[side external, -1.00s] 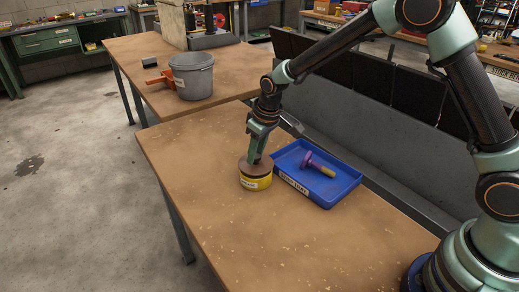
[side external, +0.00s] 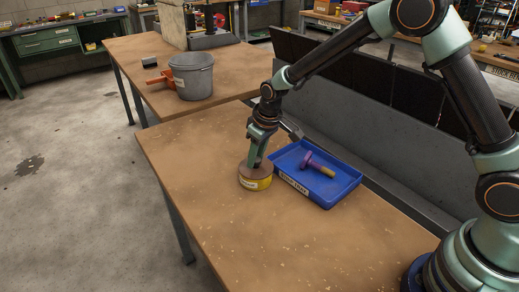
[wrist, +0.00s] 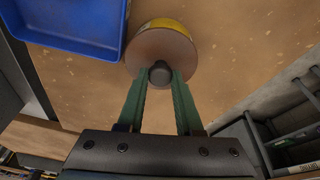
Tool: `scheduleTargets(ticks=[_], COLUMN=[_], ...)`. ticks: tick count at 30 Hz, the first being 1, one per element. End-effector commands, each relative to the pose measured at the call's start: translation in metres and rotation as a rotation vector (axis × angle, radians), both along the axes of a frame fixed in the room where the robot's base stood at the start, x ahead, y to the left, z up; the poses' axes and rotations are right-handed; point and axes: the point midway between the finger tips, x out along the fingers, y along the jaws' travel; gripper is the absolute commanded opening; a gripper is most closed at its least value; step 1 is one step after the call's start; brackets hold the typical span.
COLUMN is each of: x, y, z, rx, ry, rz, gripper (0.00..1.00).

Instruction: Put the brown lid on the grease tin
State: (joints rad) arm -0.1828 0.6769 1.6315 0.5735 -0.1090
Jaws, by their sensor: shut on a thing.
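The grease tin (side external: 257,184) is a low yellow tin with a label, standing on the front workbench left of the blue tray. The brown lid (side external: 247,168) is on top of the tin; in the wrist view the lid (wrist: 161,47) covers most of it, with a yellow strip of the tin (wrist: 166,23) showing at the far edge. My gripper (side external: 253,163) points down at the lid. In the wrist view my gripper (wrist: 160,75) is shut on the lid's dark knob. Whether the lid is fully seated I cannot tell.
A blue tray (side external: 329,198) holding a purple-and-yellow bolt-like piece (side external: 320,164) stands close to the right of the tin. A grey bucket (side external: 193,78) and an orange clamp-like thing (side external: 160,79) are on the back table. The front bench left of the tin is clear.

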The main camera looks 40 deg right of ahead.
Motion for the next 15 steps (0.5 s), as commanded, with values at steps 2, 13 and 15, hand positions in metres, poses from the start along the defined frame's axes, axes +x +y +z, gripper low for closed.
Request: scheduleTargets(ticks=[2,13,15], x=[0.0001,0.0000,0.0000], y=[0.0000,0.0000,0.0000], z=[-0.0006,-0.0005,-0.0005], rx=[0.000,0.000,0.000], ry=[0.000,0.000,0.000], rz=[0.000,0.000,0.000], gripper=[0.44,0.44,0.48])
